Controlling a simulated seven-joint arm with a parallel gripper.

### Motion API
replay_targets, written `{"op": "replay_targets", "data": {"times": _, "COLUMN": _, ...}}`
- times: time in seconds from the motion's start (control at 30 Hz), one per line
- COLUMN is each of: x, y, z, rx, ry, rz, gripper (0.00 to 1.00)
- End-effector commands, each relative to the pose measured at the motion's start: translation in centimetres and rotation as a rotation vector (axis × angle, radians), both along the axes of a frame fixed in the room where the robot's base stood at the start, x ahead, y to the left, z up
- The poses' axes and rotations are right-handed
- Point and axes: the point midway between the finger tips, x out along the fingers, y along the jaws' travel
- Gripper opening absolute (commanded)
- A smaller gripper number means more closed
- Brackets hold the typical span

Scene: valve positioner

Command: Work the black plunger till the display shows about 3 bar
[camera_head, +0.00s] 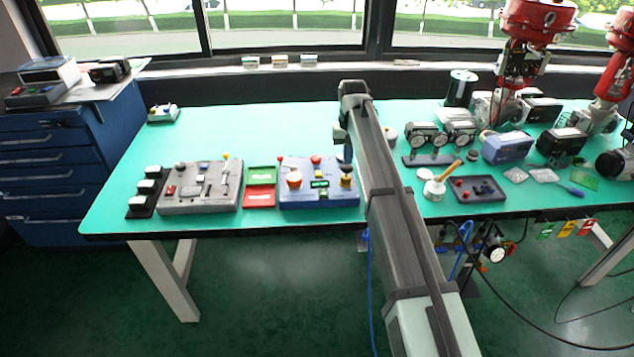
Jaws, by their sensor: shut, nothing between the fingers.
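A blue control box (291,197) lies on the green table, left of my arm. A small display with green digits (319,184) sits in its middle; the digits are too small to read. The black plunger (346,182), with yellow at its collar, stands at the box's right end. My gripper (347,155) points down just above the plunger, with its fingers shut and nothing held. I cannot tell whether the fingertips touch the plunger's top. My forearm hides the table just right of the box.
The box also carries a red mushroom button (294,180) and a lever. Green and red cards (260,196) and a grey control box (185,206) lie left. Gauges (425,134) and a tray (480,197) stand right of my arm.

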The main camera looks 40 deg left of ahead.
Motion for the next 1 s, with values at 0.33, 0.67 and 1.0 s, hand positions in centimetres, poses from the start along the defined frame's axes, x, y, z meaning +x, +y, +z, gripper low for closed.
{"op": "replay_targets", "data": {"times": 0.33, "x": 0.0, "y": 0.0, "z": -1.4, "rx": -0.001, "ry": 0.001, "rz": 0.0, "gripper": 0.0}}
{"op": "replay_targets", "data": {"times": 0.67, "x": 0.0, "y": 0.0, "z": -1.6, "rx": 0.0, "ry": 0.0, "rz": 0.0, "gripper": 0.0}}
{"op": "replay_targets", "data": {"times": 1.0, "x": 0.0, "y": 0.0, "z": -2.5, "rx": 0.0, "ry": 0.0, "rz": 0.0, "gripper": 0.0}}
